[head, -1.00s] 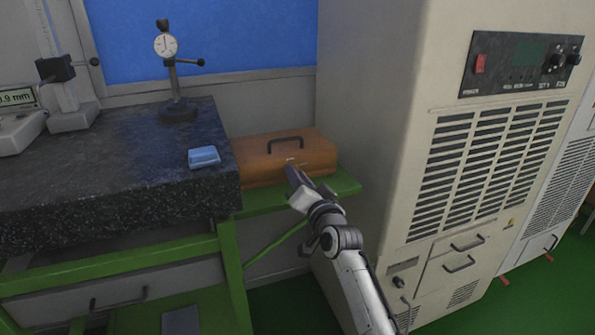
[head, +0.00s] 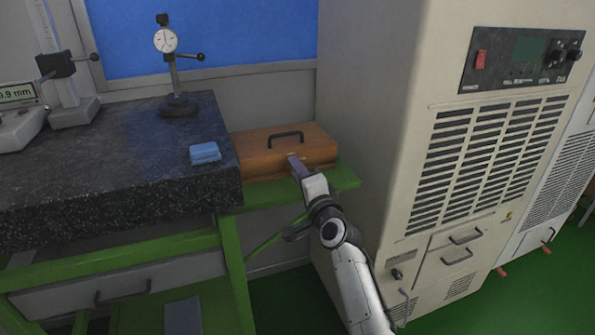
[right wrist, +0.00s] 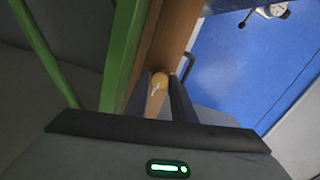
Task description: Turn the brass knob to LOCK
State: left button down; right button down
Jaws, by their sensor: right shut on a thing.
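The orange-brown wooden case (head: 262,150) lies shut on a green ledge, its dark handle on top. The brass knob (right wrist: 159,80) shows in the right wrist view as a small round yellowish piece with a pale mark, on the case's front. My right gripper (head: 295,163) is at the front face of the case. In the right wrist view its two dark fingers (right wrist: 160,88) stand on either side of the knob, shut on it. In the head view the gripper hides the knob. No LOCK lettering can be read. My left gripper is not in view.
A dark granite plate (head: 110,150) with a blue block (head: 205,153) and a dial gauge stand (head: 175,70) is left of the case. A tall beige cabinet (head: 365,130) rises close on the right. The green ledge (head: 335,182) carries the case.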

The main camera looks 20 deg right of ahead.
dwell(0.4)
jog(key=c, duration=1.5)
grip_release()
